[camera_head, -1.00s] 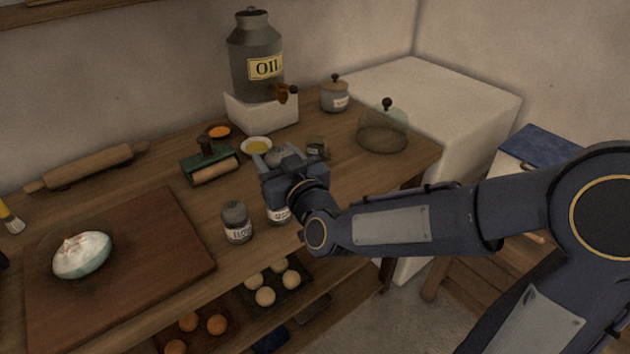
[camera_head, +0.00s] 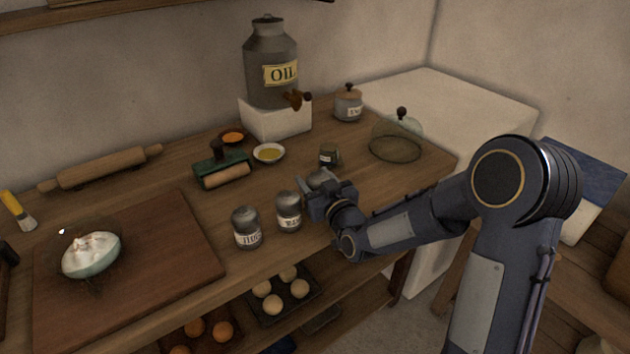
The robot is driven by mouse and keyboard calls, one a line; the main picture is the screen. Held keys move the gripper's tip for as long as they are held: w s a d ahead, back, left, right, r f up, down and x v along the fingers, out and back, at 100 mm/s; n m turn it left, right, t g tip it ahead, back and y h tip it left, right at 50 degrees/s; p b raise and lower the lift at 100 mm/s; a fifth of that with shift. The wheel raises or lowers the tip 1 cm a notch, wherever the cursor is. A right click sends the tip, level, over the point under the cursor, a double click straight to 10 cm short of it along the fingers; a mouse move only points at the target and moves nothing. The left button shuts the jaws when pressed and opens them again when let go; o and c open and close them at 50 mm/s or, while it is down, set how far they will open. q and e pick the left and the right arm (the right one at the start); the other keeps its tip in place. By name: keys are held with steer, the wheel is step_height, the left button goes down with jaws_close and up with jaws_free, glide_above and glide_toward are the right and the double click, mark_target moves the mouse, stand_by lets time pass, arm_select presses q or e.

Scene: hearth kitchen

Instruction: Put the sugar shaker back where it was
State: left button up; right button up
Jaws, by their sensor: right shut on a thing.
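My right gripper (camera_head: 328,198) is at the right of the row of shakers, shut on a grey domed shaker (camera_head: 320,178), which I take for the sugar shaker. Only its rounded top shows; its label and base are hidden behind the gripper, so I cannot tell whether it touches the table. A grey shaker (camera_head: 288,212) with a pale label stands upright just left of the gripper. Another labelled shaker (camera_head: 247,229) stands left of that one. My left gripper is not in view.
A small dark jar (camera_head: 329,156) stands just behind the gripper. A glass dome (camera_head: 397,142) is to the right, and an oil can (camera_head: 271,65) on a white block (camera_head: 276,120) is behind.

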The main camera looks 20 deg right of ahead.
steer(key=shift+f, duration=0.15)
steer(key=o, duration=1)
steer(key=shift+o, duration=0.2)
steer(key=shift+r, duration=0.25)
steer(key=s+d+f+m+g, duration=0.1)
steer(key=s+g, duration=0.5)
steer(key=s, duration=1.2)
steer(key=s+d+f+m+g+b, duration=0.1)
steer(key=s+g, duration=0.5)
steer(key=s, duration=1.2)
steer(key=shift+d+f+m, duration=0.55)
steer(key=shift+d+m, duration=0.1)
steer(key=shift+m, duration=0.45)
